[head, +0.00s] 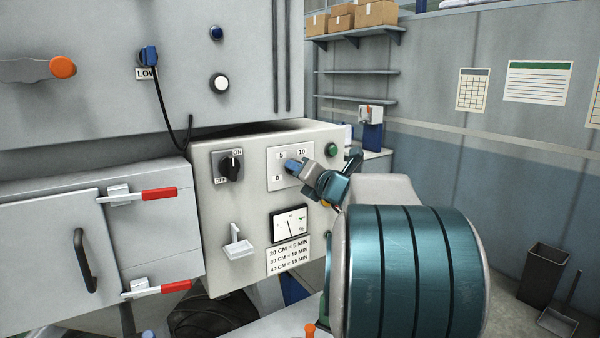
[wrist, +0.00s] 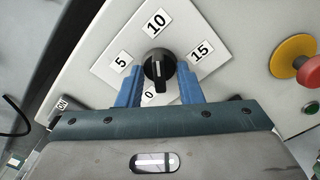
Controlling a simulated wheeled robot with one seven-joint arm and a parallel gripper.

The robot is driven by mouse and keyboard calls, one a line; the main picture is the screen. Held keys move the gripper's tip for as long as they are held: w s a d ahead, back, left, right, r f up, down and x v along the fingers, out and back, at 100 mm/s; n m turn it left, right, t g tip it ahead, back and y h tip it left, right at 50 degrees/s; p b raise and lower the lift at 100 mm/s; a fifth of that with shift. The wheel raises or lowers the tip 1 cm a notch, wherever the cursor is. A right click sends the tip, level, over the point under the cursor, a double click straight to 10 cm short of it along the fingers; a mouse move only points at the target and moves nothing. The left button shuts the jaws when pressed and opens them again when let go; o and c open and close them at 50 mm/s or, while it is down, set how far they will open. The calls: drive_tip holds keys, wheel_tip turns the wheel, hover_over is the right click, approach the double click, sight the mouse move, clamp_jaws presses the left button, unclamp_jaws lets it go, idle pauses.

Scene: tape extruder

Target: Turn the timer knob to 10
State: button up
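The timer knob (wrist: 158,68) is a black dial on a white plate marked 0, 5, 10 and 15. Its white line points down toward the 0 label in the wrist view. My gripper (wrist: 160,84) has its two blue fingers on either side of the knob, with narrow gaps showing, so it looks open around the knob. In the head view my gripper (head: 292,165) is at the timer plate (head: 275,171) and hides the knob and the 15 label. The 5, 10 and 0 labels show there.
Left of the plate is an ON/OFF switch (head: 231,165). A green button (head: 332,149) is to the right, and a red emergency button (wrist: 309,72) on yellow shows in the wrist view. A gauge (head: 290,223) and a small tray-like lever (head: 237,245) are below.

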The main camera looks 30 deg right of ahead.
drive_tip(key=s+d+b, duration=0.1)
drive_tip(key=s+b, duration=0.1)
drive_tip(key=s, duration=1.1)
drive_tip(key=shift+s, duration=0.4)
drive_tip(key=s+a+f+n+g+y, duration=0.25)
drive_tip(key=a+f+n+g, duration=0.25)
drive_tip(key=a+f+n, duration=0.45)
drive_tip(key=s+a+f+n+g+y, duration=0.2)
drive_tip(key=s+a+f+n+g, duration=0.3)
drive_tip(key=a+n, duration=0.65)
drive_tip(key=s+a+f+n+g+h, duration=0.2)
drive_tip(key=s+f+n+g+h, duration=0.3)
drive_tip(key=n, duration=1.7)
drive_tip(key=s+f+h, duration=0.1)
drive_tip(key=s+f, duration=0.3)
drive_tip(key=f, duration=0.3)
drive_tip(key=shift+s, duration=0.3)
